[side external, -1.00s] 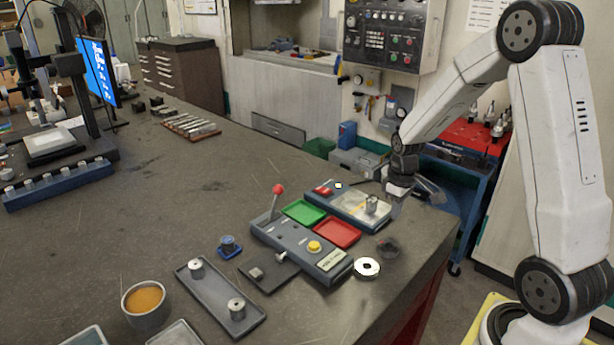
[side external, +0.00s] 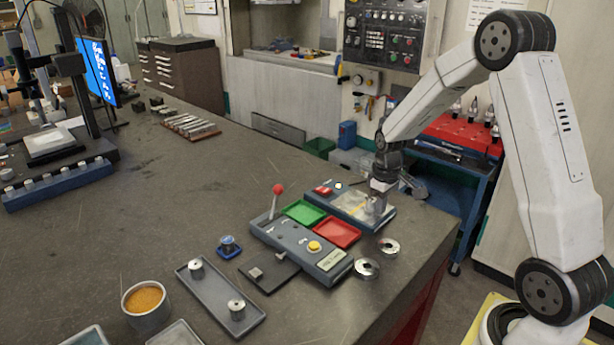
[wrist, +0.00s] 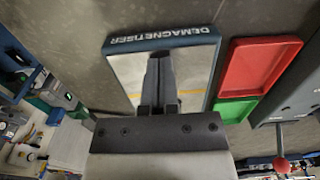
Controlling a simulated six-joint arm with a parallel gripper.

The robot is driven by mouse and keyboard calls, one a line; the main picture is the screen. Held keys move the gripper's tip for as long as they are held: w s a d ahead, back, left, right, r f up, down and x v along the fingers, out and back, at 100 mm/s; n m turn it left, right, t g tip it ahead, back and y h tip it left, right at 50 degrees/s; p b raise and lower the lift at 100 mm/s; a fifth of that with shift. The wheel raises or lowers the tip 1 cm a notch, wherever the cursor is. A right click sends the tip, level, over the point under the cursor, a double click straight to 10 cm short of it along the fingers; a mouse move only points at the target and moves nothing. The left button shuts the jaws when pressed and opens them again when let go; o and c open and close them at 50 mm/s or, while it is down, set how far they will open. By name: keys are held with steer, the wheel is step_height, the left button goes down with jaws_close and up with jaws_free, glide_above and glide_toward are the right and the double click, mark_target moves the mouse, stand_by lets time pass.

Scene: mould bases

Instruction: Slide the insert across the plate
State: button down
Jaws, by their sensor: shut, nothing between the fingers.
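The plate is the pale top of a blue demagnetiser (side external: 349,202), with a yellow line across it. It also shows in the wrist view (wrist: 197,72), labelled "DEMAGNETISER". The insert (side external: 369,207), a small metal cylinder, stands near the plate's right end in the side view, partly covered by my gripper. My gripper (side external: 378,208) is shut and empty, low over that end, right beside the insert; I cannot tell whether they touch. In the wrist view my shut fingers (wrist: 161,62) point over the plate, and the insert is hidden there.
A green tray (side external: 303,212) and a red tray (side external: 338,233) lie beside the demagnetiser. A grey control box with a red-knobbed lever (side external: 278,190) stands in front. Two metal rings (side external: 388,246) lie near the bench edge. The bench's middle left is clear.

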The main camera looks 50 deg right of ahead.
mark_target(365, 207)
steer(key=shift+w, duration=3.15)
steer(key=shift+s, duration=0.1)
steer(key=shift+s, duration=0.65)
steer(key=s, duration=0.2)
steer(key=shift+s, duration=0.3)
step_height(365, 207, up, 10)
steer(key=shift+r, duration=0.1)
steer(key=shift+a, duration=0.1)
